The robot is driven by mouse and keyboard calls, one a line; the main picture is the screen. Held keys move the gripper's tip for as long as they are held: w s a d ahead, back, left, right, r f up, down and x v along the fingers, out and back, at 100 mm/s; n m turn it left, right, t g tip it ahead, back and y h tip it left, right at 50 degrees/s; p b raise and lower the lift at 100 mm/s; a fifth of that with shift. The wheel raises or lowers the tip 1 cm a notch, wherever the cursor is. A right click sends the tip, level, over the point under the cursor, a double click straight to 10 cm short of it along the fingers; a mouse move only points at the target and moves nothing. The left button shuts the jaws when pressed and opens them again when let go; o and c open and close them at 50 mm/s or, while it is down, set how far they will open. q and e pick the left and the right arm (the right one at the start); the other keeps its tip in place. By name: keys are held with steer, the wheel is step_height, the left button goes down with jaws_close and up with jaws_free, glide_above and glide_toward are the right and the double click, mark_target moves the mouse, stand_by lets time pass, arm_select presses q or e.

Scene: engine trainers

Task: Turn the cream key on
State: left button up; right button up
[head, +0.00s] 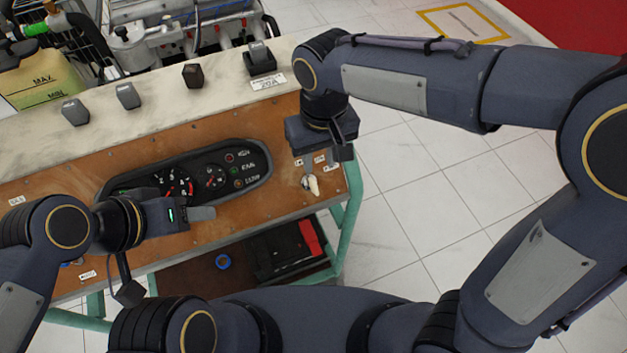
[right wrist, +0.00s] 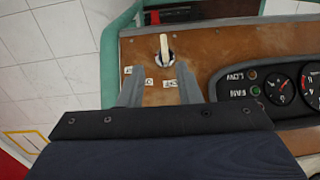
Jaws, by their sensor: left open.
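The cream key (head: 311,184) sits in a round lock at the right end of the brown panel, near its edge. In the right wrist view the key (right wrist: 164,48) points nearly straight up the picture. My right gripper (right wrist: 159,78) is open, its two grey fingers apart with labels showing between them. The key lies just beyond the fingertips, between their lines, apparently not touched. In the head view my right gripper (head: 320,145) hangs just above the key, its fingers mostly hidden. My left gripper (head: 205,213) is over the panel's left part; its fingers look edge-on and hold nothing.
The gauge cluster (head: 262,183) is left of the key. A light ledge with several dark switches (head: 193,76) runs behind the panel. Green frame legs (head: 352,205) stand at the right. A lower shelf holds a black-and-red box (head: 290,255). Tiled floor is clear to the right.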

mark_target(314, 181)
steer(key=shift+a+f, duration=0.3)
steer(key=shift+a, duration=0.2)
steer(key=shift+f, duration=0.3)
step_height(314, 181, down, 7)
steer(key=shift+f, duration=0.1)
jaws_close()
